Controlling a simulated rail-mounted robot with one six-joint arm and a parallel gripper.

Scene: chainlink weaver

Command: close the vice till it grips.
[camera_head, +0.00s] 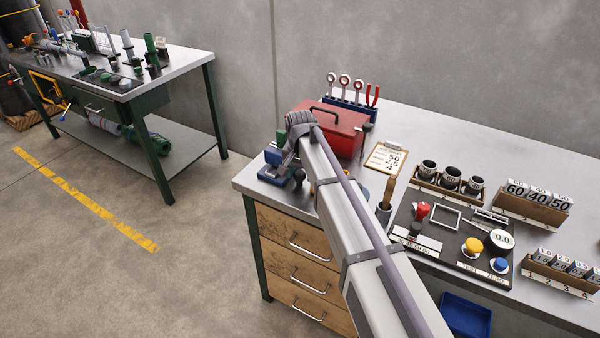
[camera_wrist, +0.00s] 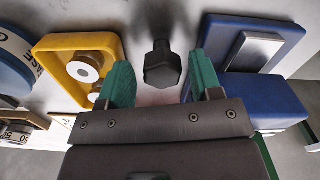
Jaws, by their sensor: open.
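The blue vice (camera_head: 275,158) stands at the left corner of the bench, partly hidden by my arm. In the wrist view, blue blocks (camera_wrist: 265,100) with a bare metal plate (camera_wrist: 252,52) fill the right side and look like parts of the vice. My gripper (camera_wrist: 160,66) is open, with its two green fingers apart. A black faceted knob (camera_wrist: 162,70) shows between the fingers, with a gap on either side. I cannot tell whether it belongs to the vice.
A red toolbox (camera_head: 335,130) and a tool rack (camera_head: 350,103) stand behind my arm. A yellow frame (camera_wrist: 78,62) is left of the fingers in the wrist view. A clipboard (camera_head: 386,157) and a control panel (camera_head: 440,240) lie to the right. Floor is clear left of the bench.

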